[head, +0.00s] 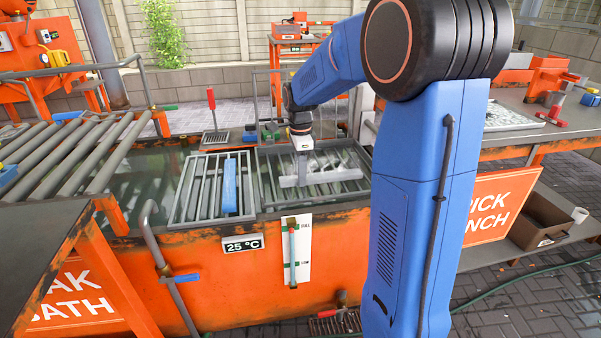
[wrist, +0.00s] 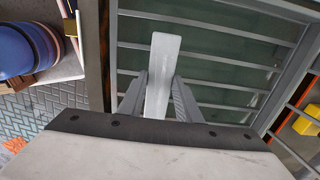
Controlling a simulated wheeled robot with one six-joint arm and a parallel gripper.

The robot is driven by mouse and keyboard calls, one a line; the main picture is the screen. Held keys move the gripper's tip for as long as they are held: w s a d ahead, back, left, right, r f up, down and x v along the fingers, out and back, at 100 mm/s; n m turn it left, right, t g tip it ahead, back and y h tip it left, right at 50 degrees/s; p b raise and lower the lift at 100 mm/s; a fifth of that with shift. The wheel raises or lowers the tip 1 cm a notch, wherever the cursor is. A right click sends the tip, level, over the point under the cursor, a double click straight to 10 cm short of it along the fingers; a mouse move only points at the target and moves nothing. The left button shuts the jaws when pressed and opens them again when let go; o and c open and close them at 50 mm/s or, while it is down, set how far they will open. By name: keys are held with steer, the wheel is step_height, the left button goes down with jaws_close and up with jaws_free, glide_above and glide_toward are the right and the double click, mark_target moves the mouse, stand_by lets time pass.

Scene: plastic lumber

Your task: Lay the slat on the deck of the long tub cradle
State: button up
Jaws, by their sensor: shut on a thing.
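My gripper (head: 302,168) points down over the right-hand barred cradle (head: 266,190) in the orange tub. It is shut on a pale grey slat (wrist: 165,52), which extends forward from between the fingers (wrist: 160,100) in the wrist view. In the head view the slat (head: 290,181) lies crosswise, low over the bars. I cannot tell whether it touches them. The cradle bars (wrist: 215,52) run across the wrist view, with dark green water beneath. The near end of the slat is hidden by my gripper.
A second barred cradle (head: 184,205) on the left carries a blue slat (head: 230,186). A roller conveyor (head: 75,155) stands at the left, and a workbench (head: 530,135) at the right. A red-handled tool (head: 212,105) stands upright behind the left cradle.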

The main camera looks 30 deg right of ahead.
steer(key=shift+f, duration=0.2)
steer(key=o, duration=1.3)
step_height(320, 180, up, 17)
steer(key=shift+r, duration=0.2)
steer(key=s+a+f+n+t, duration=0.1)
steer(key=s+a+n, duration=0.3)
steer(key=s, duration=0.5)
steer(key=s+a+f+n+t, duration=0.1)
steer(key=s+a+n, duration=0.1)
steer(key=s+n, duration=0.5)
steer(key=s+a+f+n+t, duration=0.1)
steer(key=s+f+n, duration=0.2)
steer(key=s, duration=0.2)
steer(key=s+a+f+n+t, duration=0.1)
steer(key=s+f+n, duration=0.2)
steer(key=s+f, duration=0.1)
steer(key=s+a+f+n, duration=0.1)
steer(key=s+f+n, duration=0.2)
steer(key=s, duration=0.4)
steer(key=shift+s+f+n+t, duration=0.1)
steer(key=shift+f+n+t, duration=0.1)
steer(key=shift+n+t, duration=0.3)
